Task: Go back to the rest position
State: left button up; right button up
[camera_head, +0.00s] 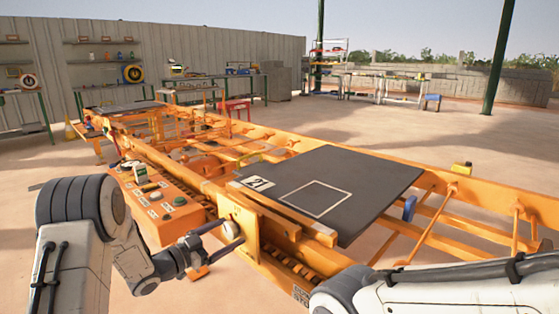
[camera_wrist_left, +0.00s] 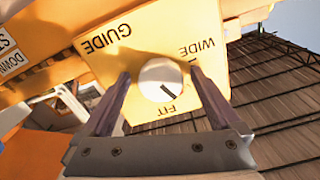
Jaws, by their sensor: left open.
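My left gripper (camera_head: 232,231) is at the orange machine's side, in front of a yellow panel (camera_head: 243,226). In the left wrist view the panel (camera_wrist_left: 125,42) reads GUIDE, WIDE and FIT and carries a round white knob (camera_wrist_left: 160,80). The knob's dark mark points toward FIT. The left gripper's two fingers (camera_wrist_left: 160,76) are apart, one on each side of the knob; I cannot tell whether they touch it. My right arm (camera_head: 430,290) shows at the lower right, with its gripper out of view.
The long orange machine frame (camera_head: 470,192) runs across the view. A dark plate (camera_head: 370,180) with a white square outline lies on it. An orange control box (camera_head: 160,205) with buttons stands left of the knob panel, close to my left arm. Open floor lies beyond.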

pick_arm(q)
jog(key=shift+s+a+n, duration=0.1)
jog(key=shift+n, duration=0.6)
